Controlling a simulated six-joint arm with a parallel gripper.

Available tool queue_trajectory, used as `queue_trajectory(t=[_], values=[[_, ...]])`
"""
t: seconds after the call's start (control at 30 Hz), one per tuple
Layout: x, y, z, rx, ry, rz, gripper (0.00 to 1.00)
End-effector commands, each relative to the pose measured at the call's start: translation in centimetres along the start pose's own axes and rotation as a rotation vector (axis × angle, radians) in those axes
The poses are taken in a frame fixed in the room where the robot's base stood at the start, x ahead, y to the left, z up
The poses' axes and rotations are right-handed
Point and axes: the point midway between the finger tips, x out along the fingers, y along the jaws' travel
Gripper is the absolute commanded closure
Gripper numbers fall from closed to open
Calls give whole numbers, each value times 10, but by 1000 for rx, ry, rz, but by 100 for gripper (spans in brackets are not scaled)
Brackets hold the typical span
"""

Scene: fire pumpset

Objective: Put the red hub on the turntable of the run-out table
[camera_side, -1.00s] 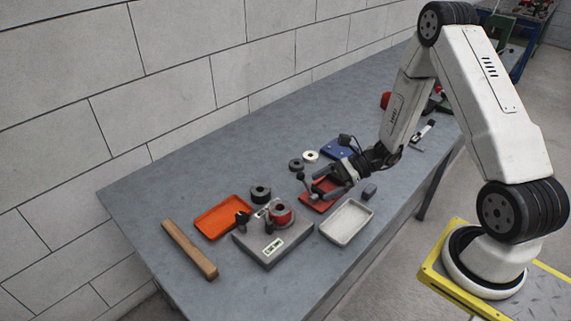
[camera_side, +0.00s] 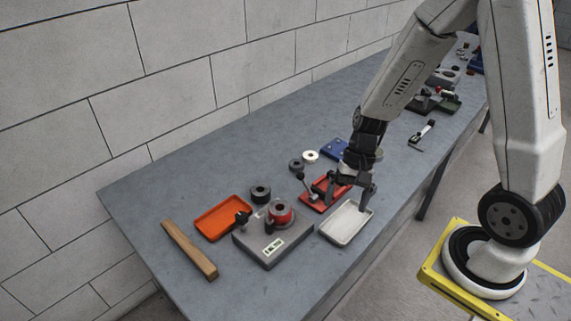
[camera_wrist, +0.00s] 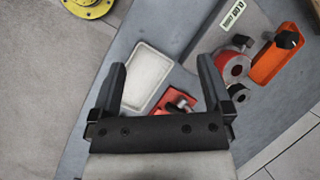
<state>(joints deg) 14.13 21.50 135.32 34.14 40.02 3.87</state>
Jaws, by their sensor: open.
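The red hub (camera_side: 281,212) sits upright on the round turntable of the grey run-out table (camera_side: 270,245), its dark bore facing up. It also shows in the wrist view (camera_wrist: 231,66), to the right of my right-hand finger. My gripper (camera_side: 346,198) points down, open, over the area between the red fixture and the white tray, to the right of the run-out table. In the wrist view my two fingers (camera_wrist: 160,80) are spread wide with nothing held between them. The turntable is mostly hidden under the hub.
A white tray (camera_side: 345,225) and a red fixture with a lever (camera_side: 312,201) lie close to my gripper. An orange tray (camera_side: 222,219), a dark ring (camera_side: 260,194) and a wooden bar (camera_side: 189,248) lie around the run-out table. The left back of the bench is clear.

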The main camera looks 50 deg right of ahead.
Motion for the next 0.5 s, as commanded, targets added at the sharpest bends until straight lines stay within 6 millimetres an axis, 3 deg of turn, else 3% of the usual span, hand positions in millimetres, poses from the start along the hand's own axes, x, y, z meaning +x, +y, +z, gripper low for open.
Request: queue_trajectory(t=[0.3,0.5], values=[[-33,-5,14,-587,331,192,0],[-46,-14,19,-809,451,238,0]])
